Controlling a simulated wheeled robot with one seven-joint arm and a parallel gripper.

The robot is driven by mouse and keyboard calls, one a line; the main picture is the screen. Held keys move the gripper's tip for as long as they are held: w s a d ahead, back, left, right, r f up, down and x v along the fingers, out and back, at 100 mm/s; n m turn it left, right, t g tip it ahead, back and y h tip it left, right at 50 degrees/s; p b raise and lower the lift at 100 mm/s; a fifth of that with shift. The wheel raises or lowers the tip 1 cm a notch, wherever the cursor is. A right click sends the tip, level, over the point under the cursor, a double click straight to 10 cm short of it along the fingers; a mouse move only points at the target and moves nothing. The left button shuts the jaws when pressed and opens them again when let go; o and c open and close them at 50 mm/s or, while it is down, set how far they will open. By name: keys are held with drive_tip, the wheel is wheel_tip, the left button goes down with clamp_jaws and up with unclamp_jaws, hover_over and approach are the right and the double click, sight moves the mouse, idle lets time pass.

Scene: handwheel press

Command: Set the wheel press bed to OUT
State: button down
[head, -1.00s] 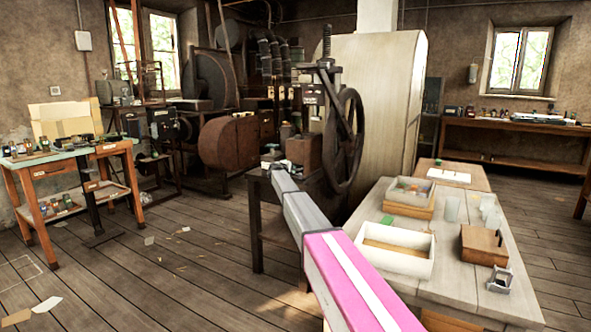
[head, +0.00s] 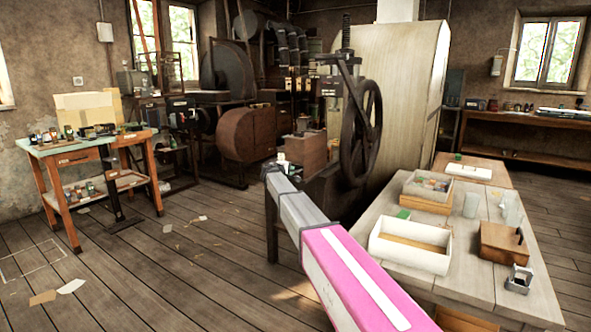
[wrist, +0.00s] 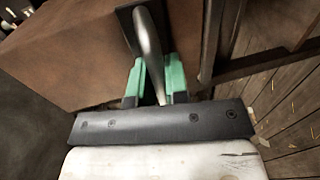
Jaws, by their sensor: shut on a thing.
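The wheel press stands in the middle of the head view, with its large dark handwheel (head: 375,120) and upright screw (head: 346,35). A brown box-like block (head: 306,152) sits at the left of the wheel, low on the press. In the wrist view my gripper (wrist: 155,75) has green fingers closed around a curved metal handle (wrist: 147,42). The handle rises from a dark plate beside a broad brown surface (wrist: 75,65). Any OUT marking is not readable. In the head view my arm hides the fingers and the handle.
A pale table (head: 475,275) with an open white tray (head: 410,262) and a wooden box (head: 507,248) stands to the right of my arm. A workbench (head: 75,150) is at the left. The plank floor between is mostly clear, with scattered papers.

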drive_tip(key=shift+f+v, duration=0.2)
drive_tip(key=shift+v, duration=0.75)
drive_tip(key=shift+f+v, duration=0.2)
drive_tip(key=shift+v, duration=0.7)
drive_tip(key=shift+s+f, duration=0.1)
drive_tip(key=shift+s, duration=0.1)
drive_tip(key=c, duration=1.1)
unclamp_jaws()
drive_tip(key=shift+a, duration=0.15)
drive_tip(key=shift+c, duration=0.2)
drive_tip(key=shift+s, duration=0.1)
drive_tip(key=v, duration=1)
drive_tip(key=shift+s+a, duration=0.2)
drive_tip(key=shift+s, duration=0.1)
